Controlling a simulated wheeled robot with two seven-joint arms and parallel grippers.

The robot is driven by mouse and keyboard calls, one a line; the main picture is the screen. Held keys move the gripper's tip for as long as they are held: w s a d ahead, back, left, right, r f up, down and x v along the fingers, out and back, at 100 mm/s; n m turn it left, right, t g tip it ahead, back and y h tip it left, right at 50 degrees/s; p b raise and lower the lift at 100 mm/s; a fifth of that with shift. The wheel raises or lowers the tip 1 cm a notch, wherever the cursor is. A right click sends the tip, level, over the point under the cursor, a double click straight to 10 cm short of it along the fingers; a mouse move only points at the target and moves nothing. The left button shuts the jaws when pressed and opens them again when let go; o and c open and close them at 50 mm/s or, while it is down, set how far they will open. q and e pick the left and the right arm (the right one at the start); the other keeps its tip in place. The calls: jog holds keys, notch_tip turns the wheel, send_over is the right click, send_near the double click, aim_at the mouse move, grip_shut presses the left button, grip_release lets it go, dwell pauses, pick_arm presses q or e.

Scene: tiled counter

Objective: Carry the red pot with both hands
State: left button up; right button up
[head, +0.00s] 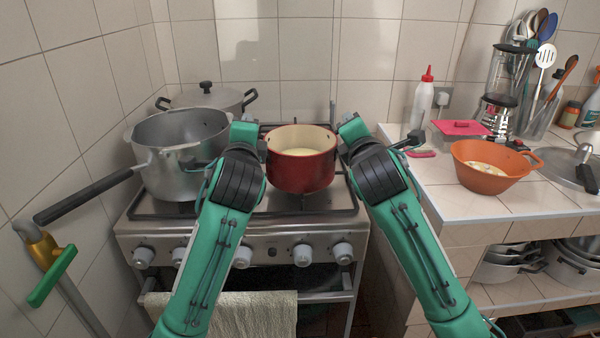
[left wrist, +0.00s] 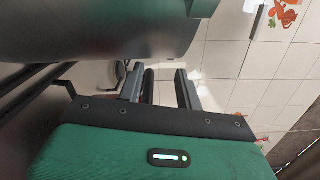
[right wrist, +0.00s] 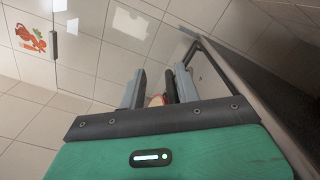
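The red pot (head: 302,172), with a pale inside, stands upright on the stove between my two grippers. My left gripper (head: 246,136) is at its left rim, in the gap beside the large silver pot. My right gripper (head: 350,132) is at the red pot's right rim. In the right wrist view its fingers (right wrist: 160,88) are apart, with a small red and pale bit low between them that I cannot identify. The pot's handles are hidden, and contact is unclear.
The large silver pot (head: 180,130) with a long black handle stands close on the left; a lidded pot (head: 207,97) is behind it. On the right counter are a squeeze bottle (head: 421,105) and an orange colander (head: 487,178). The counter's front left area is clear.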

pick_arm(q)
jog(key=s+d, duration=0.1)
jog(key=s, duration=0.9)
pick_arm(e)
jog(key=shift+r, duration=0.1)
pick_arm(q)
jog(key=shift+d, duration=0.1)
pick_arm(e)
jog(key=o, duration=0.8)
jog(key=shift+s, duration=0.2)
jog(key=s, duration=1.1)
jog(key=shift+s+d, duration=0.35)
jog(key=shift+d, duration=0.05)
